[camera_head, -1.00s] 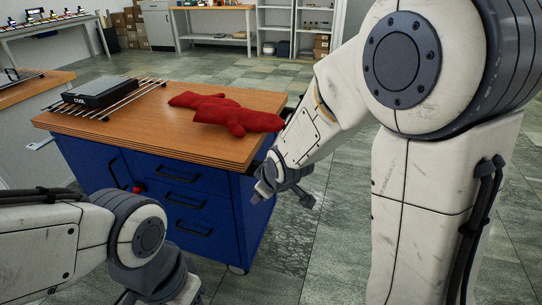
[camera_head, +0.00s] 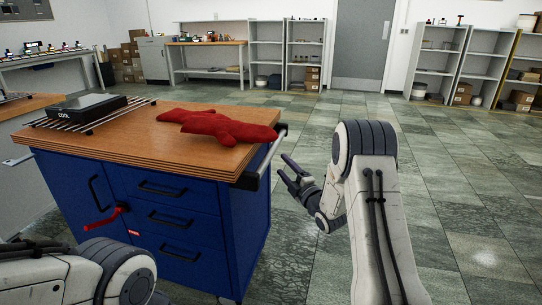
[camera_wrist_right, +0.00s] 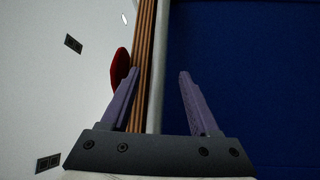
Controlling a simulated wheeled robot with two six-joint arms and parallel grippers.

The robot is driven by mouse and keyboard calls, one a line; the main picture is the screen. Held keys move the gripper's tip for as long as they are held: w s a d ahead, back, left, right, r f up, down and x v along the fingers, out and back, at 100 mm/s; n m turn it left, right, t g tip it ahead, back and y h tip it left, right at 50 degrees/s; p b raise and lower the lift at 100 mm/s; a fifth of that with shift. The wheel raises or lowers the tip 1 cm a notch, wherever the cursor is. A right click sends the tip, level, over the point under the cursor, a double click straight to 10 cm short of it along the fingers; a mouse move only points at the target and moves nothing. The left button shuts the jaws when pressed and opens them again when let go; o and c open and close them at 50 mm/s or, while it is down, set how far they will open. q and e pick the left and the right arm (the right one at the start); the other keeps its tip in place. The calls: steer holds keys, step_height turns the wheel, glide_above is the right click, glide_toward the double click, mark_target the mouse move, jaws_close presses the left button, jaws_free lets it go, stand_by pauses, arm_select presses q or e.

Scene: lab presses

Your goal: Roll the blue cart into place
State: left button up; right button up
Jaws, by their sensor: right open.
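The blue cart (camera_head: 184,209) stands at the left of the head view, with a wooden top, drawers and a door. A grey push handle (camera_head: 263,159) runs along its right side. My right gripper (camera_head: 286,170) is open, just right of the handle and apart from it in the head view. In the right wrist view its two fingers (camera_wrist_right: 157,100) are spread, with the handle bar (camera_wrist_right: 157,60) showing between them and the blue side panel (camera_wrist_right: 240,65) beyond. My left arm shows at the lower left of the head view, but its gripper is out of sight.
Red gloves (camera_head: 215,125) and a dark box on a metal rack (camera_head: 85,112) lie on the cart top. A red lever (camera_head: 105,218) sticks out of the cart front. Another bench (camera_head: 22,132) stands close at left. The tiled floor right of the cart is clear.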

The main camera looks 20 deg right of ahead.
mark_target(271, 153)
steer(key=b+x, duration=0.1)
steer(key=x, duration=0.8)
steer(key=shift+a, duration=0.15)
steer(key=shift+c, duration=0.4)
jaws_close()
stand_by(0.7)
